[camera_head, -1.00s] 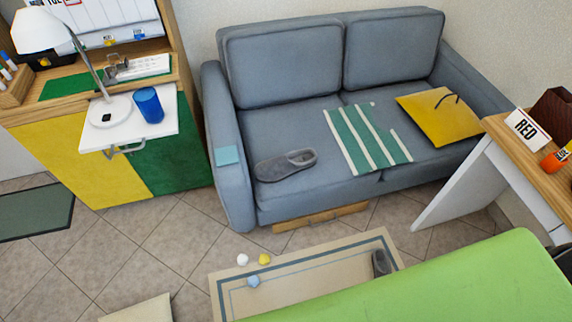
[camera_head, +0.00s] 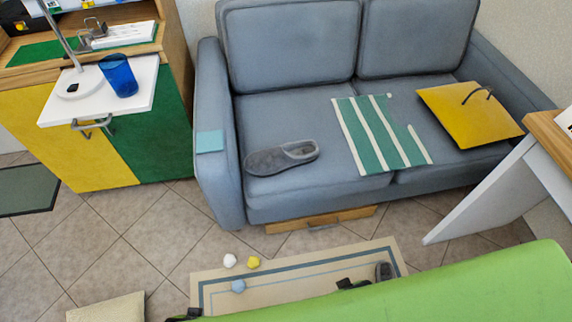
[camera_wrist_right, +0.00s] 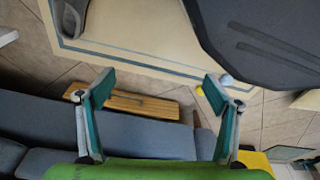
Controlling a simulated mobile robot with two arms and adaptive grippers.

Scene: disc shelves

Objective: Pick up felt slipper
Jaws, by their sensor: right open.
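One grey felt slipper (camera_head: 281,158) lies on the sofa seat, near the left armrest. Another grey slipper (camera_head: 383,271) is on the rug at its right end, partly hidden by the large green shape in front. A grey slipper on the rug also shows in the right wrist view (camera_wrist_right: 75,22), cut by the top edge at upper left. My right gripper (camera_wrist_right: 160,88) is open and empty, its fingers wide apart, with the slipper beyond its left finger. Small dark parts at the green shape's edge in the head view are unclear. My left gripper is not in view.
A desk (camera_head: 490,190) stands right.

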